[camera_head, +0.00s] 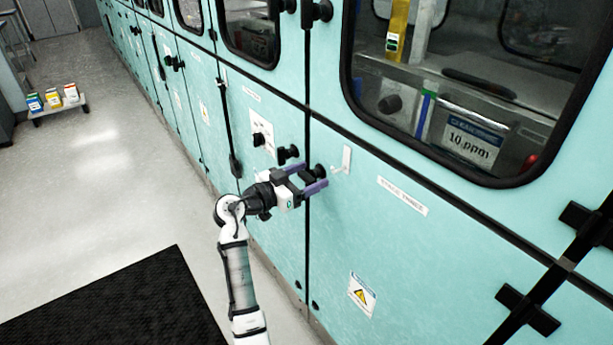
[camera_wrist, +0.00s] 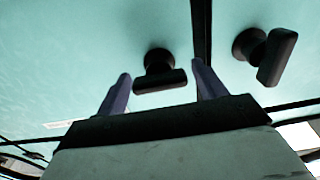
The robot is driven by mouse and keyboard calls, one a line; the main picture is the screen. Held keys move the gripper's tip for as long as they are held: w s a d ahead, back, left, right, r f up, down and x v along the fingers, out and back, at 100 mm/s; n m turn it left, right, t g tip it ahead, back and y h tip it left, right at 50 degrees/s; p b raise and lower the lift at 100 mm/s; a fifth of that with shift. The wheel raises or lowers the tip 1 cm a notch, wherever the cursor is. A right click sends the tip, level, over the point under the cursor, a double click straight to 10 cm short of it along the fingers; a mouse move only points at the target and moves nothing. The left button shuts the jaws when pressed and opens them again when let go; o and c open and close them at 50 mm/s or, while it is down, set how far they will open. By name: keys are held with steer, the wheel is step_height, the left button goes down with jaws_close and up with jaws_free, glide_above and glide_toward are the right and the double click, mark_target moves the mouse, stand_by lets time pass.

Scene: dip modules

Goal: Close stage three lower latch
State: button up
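The stage three lower latch (camera_head: 318,170) is a black knob with a bar handle on the teal panel, just right of the vertical seam and left of the "STAGE THREE" label (camera_head: 403,195). In the wrist view this latch (camera_wrist: 160,78) shows between my finger tips, its bar lying nearly crosswise from finger to finger, clear of the seam. My gripper (camera_head: 312,178) has purple fingers, spread open and pointing at the panel around the latch; it also shows in the wrist view (camera_wrist: 161,76). I cannot tell whether a finger touches the bar.
A second black latch (camera_head: 287,153) sits across the seam on the neighbouring panel; in the wrist view its bar (camera_wrist: 277,57) is steeply tilted. A large black-framed window (camera_head: 345,60) is above. A black mat (camera_head: 120,310) and clear floor lie left of my arm.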

steer(key=c, duration=0.8)
steer(key=shift+n, duration=0.4)
steer(key=n, duration=0.3)
steer(key=shift+n, duration=0.4)
steer(key=n+p, duration=0.1)
steer(key=n, duration=0.3)
steer(key=shift+w+a+r+n+p, duration=0.1)
steer(key=shift+n+p, duration=0.2)
steer(key=shift+p, duration=0.05)
steer(key=n+p, duration=0.2)
steer(key=n, duration=0.2)
steer(key=shift+p, duration=0.4)
steer(key=n+p, duration=0.2)
steer(key=n, duration=0.2)
steer(key=shift+n+p, duration=0.3)
steer(key=shift+p, duration=0.1)
steer(key=shift+f, duration=0.2)
